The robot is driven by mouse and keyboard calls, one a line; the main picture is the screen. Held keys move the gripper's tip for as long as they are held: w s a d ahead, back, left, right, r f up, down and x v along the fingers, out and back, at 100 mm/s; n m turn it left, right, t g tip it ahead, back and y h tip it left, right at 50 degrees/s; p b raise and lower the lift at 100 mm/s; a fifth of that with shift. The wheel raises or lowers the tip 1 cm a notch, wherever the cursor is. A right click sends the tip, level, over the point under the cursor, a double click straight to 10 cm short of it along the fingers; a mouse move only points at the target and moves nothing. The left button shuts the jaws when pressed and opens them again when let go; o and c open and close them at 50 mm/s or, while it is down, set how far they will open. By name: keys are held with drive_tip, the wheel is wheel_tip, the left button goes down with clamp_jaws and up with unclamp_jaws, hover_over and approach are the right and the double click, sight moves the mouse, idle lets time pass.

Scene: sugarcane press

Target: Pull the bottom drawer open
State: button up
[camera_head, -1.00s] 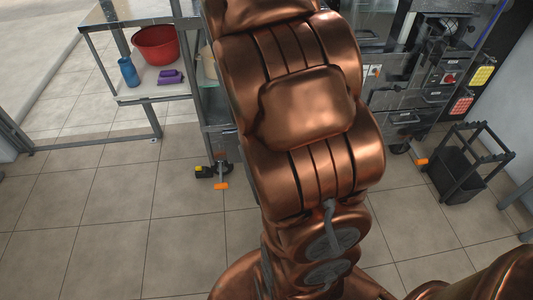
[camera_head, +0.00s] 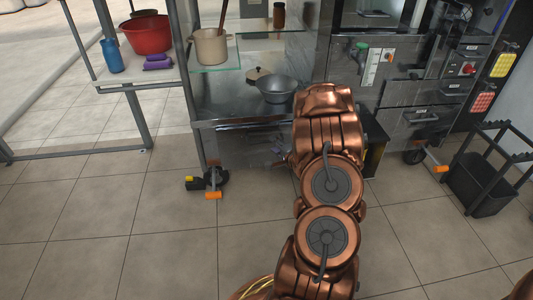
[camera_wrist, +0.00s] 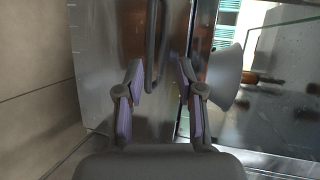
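A steel panel (camera_wrist: 105,60) with a long bar handle (camera_wrist: 153,45) fills the middle of the wrist view; it looks like a drawer front seen turned on its side. My gripper (camera_wrist: 161,88) is open and empty, its two purple-padded fingers apart. The handle lies ahead, in the gap between them and nearer the left finger; contact does not show. In the head view my arm hides most of the gripper, low in front of the middle cabinet. At the right, a lower drawer front (camera_head: 397,122) with a bar handle (camera_head: 422,118) looks closed.
A metal bowl (camera_head: 277,90) stands on the steel shelf above my gripper. A beige pot (camera_head: 211,46) is on a glass shelf. A red basin (camera_head: 147,34) is at left, a black crate (camera_head: 484,184) at right. The tiled floor at left is open.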

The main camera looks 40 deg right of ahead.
sight(267, 141)
drive_tip(key=shift+m+t, duration=0.5)
drive_tip(key=shift+w+d+f+b, duration=0.35)
drive_tip(key=shift+w+f+b, duration=0.25)
drive_tip(key=shift+w, duration=0.55)
drive_tip(key=shift+w+d+f+b, duration=0.3)
drive_tip(key=shift+w+f+b, duration=0.3)
drive_tip(key=shift+w, duration=0.5)
drive_tip(key=shift+w+d+f+b, duration=0.4)
drive_tip(key=shift+w+b, duration=0.35)
drive_tip(key=shift+w, duration=0.4)
drive_tip(key=shift+c, duration=0.4)
clamp_jaws()
drive_tip(key=shift+f, duration=0.1)
